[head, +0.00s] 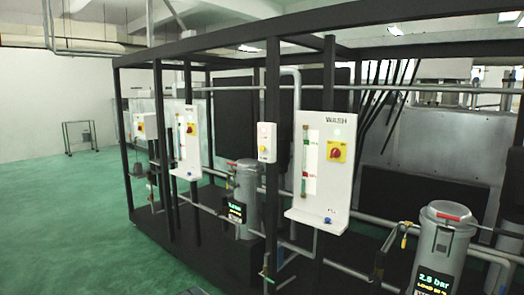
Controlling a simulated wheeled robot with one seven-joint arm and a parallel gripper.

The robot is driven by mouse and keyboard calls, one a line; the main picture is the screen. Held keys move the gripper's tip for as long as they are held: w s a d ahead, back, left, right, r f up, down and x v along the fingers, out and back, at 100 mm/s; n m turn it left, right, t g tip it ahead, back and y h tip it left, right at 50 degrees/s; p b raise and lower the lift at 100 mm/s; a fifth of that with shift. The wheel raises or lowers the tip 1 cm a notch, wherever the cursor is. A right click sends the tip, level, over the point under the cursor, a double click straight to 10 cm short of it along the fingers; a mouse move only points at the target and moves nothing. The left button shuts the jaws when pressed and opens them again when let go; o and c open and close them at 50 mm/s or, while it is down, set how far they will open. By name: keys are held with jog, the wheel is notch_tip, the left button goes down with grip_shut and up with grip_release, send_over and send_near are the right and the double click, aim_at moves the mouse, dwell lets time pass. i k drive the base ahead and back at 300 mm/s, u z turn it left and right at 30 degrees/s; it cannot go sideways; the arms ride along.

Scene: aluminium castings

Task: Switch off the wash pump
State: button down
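A white panel marked "WASH" (309,206) is fixed to the black frame at the right of centre. It carries a red rotary switch on a yellow plate (337,152); the switch is too small to read its position. A small pale green light (337,130) shows above the switch. A vertical gauge with green and red marks (305,160) is at its left, and a small blue part (327,220) sits on the panel's lower ledge. My gripper is not in view.
A similar panel (185,152) and a further switch box (139,127) stand left. A small white box (266,141) hangs on a post. Green floor (60,220) is free left; a trolley (79,136) stands far back.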

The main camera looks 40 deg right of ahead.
aim_at(335, 152)
jog(key=z, duration=0.35)
jog(key=i, duration=2)
jog(key=z, duration=1.25)
jog(key=i, duration=0.85)
jog(key=z, duration=1.45)
jog(key=i, duration=0.35)
jog(key=z, duration=0.25)
